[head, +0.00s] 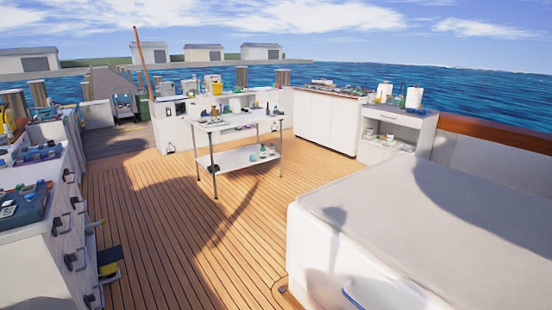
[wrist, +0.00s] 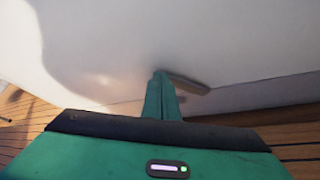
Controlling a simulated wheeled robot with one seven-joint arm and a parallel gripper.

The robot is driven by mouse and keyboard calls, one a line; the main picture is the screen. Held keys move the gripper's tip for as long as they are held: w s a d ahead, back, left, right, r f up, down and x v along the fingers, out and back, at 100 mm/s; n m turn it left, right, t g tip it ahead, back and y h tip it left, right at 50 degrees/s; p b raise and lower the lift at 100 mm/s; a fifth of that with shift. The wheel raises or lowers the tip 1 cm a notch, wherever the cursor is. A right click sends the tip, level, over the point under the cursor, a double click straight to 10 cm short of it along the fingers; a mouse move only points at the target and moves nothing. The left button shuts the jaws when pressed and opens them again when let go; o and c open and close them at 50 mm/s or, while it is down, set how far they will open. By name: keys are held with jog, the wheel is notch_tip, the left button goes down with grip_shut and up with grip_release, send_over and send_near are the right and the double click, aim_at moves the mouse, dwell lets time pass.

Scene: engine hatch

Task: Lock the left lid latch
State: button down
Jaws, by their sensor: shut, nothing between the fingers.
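The engine hatch (head: 430,215) is a large white box with a pale lid, at the lower right of the head view. Its white side also fills the top of the wrist view (wrist: 215,35). A short grey-brown bar, apparently the latch (wrist: 190,82), stands against this white side and slants down to the right. My gripper (wrist: 160,78) has green fingers that are shut and empty. The fingertips are at the left end of the bar; I cannot tell whether they touch it. The fingers hide part of what lies behind them. Neither the bar nor the gripper can be made out in the head view.
Wooden deck (head: 155,235) lies open left of the hatch. A white wheelless table (head: 240,157) with bottles stands mid-deck. Drawer cabinets (head: 45,240) line the left edge, with a yellow-and-black item (head: 109,262) beside them. White counters (head: 328,122) stand at the back.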

jog(key=shift+s+d+f, duration=0.15)
jog(key=shift+s, duration=0.1)
jog(key=shift+s+d+f, duration=0.15)
jog(key=shift+s+f, duration=0.05)
jog(key=shift+s+f, duration=0.15)
jog(key=shift+f, duration=0.1)
dwell(0.5)
jog(key=shift+d+r, duration=0.1)
jog(key=s+a, duration=0.3)
jog(key=a, duration=0.1)
jog(key=shift+s+a+r, duration=0.25)
jog(key=shift+s+a, duration=0.1)
jog(key=shift+s, duration=0.05)
dwell(0.3)
